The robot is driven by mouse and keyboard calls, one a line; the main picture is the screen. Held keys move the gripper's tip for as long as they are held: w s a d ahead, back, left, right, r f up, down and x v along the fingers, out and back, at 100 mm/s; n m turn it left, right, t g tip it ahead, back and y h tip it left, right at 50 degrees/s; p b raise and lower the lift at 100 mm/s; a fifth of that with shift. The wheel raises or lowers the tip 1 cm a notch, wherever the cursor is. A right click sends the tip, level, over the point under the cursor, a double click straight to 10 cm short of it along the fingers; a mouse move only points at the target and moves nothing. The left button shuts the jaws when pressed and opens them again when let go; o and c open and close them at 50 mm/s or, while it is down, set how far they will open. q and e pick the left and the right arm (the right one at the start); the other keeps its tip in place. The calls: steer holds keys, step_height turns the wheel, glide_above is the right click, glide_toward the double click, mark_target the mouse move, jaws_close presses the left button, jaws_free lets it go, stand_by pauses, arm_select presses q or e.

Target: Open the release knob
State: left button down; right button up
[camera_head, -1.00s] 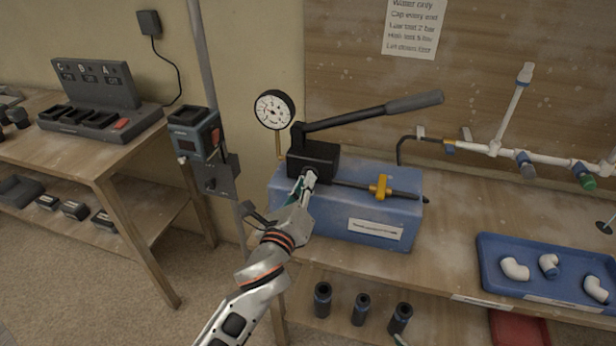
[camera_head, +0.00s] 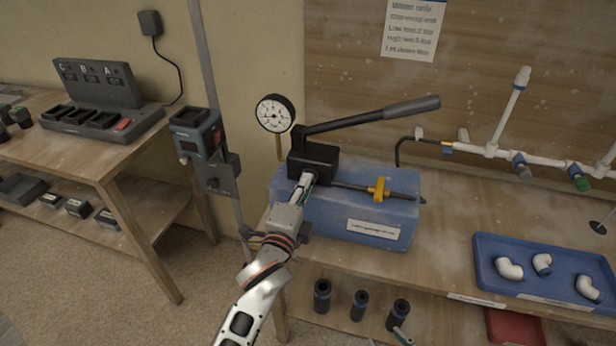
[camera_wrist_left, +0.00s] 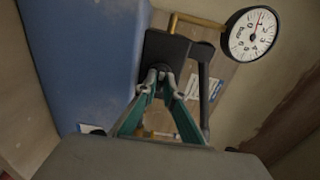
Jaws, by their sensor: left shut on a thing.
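The hand pump has a black block (camera_head: 314,162) on a blue tank (camera_head: 345,215), with a long grey-handled lever (camera_head: 412,107) above. My left gripper (camera_head: 306,179) reaches the front of the block. In the left wrist view its teal fingers converge at their tips (camera_wrist_left: 160,80) on the small dark release knob (camera_wrist_left: 154,73), which they mostly hide. The gripper is shut on the knob. A small pale tip at the bottom edge of the head view looks like part of my right gripper (camera_head: 402,337); its jaws are not clear.
A pressure gauge (camera_head: 274,114) stands left of the block, and shows in the wrist view (camera_wrist_left: 252,34). A yellow fitting (camera_head: 379,190) sits on the rod at right. A blue tray (camera_head: 487,270) with white elbows lies at right. Several dark cylinders (camera_head: 359,306) stand below.

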arm_select(q)
steer(key=c, duration=2.1)
jaws_free()
steer(key=shift+s, duration=0.15)
